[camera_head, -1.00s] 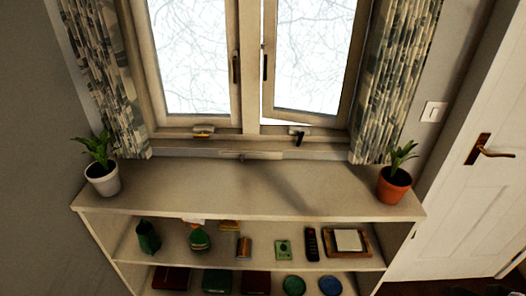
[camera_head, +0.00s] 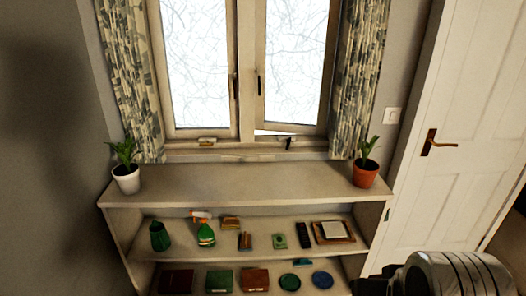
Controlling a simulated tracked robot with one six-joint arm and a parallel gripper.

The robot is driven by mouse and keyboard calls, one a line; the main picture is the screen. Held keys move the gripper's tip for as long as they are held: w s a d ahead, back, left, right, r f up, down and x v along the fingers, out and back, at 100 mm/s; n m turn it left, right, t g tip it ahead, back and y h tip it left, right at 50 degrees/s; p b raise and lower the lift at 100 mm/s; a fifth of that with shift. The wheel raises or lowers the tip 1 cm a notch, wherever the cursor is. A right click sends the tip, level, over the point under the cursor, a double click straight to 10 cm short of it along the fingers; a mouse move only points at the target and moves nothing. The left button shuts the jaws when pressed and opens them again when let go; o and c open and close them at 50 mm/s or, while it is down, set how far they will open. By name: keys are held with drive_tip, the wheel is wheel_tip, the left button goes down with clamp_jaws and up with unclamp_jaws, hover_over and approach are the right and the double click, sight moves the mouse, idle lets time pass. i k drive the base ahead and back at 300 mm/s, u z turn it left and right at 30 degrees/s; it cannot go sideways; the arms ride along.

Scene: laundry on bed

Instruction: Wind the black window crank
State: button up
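The black window crank (camera_head: 289,143) is a small dark handle on the bottom frame of the right window sash (camera_head: 292,65). It points down over the sill, above the shelf unit. The right sash stands slightly ajar, with a thin bright gap along its bottom edge. A brass-coloured crank (camera_head: 206,141) sits under the left sash (camera_head: 197,65). A grey and black part of my arm shows at the bottom right, well below and to the right of the crank. My gripper's fingers are not visible.
The shelf unit (camera_head: 240,184) stands below the window, its top clear between a white-potted plant (camera_head: 127,178) and a terracotta-potted plant (camera_head: 365,173). Its lower shelves hold several small items, including a green spray bottle (camera_head: 205,234). Curtains (camera_head: 355,80) flank the window. A white door (camera_head: 440,170) is at right.

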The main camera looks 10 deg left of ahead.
sight(288, 143)
drive_tip(key=u, duration=0.25)
drive_tip(key=i, duration=1.85)
drive_tip(key=u, duration=0.05)
drive_tip(key=k, duration=0.5)
drive_tip(key=u, duration=0.55)
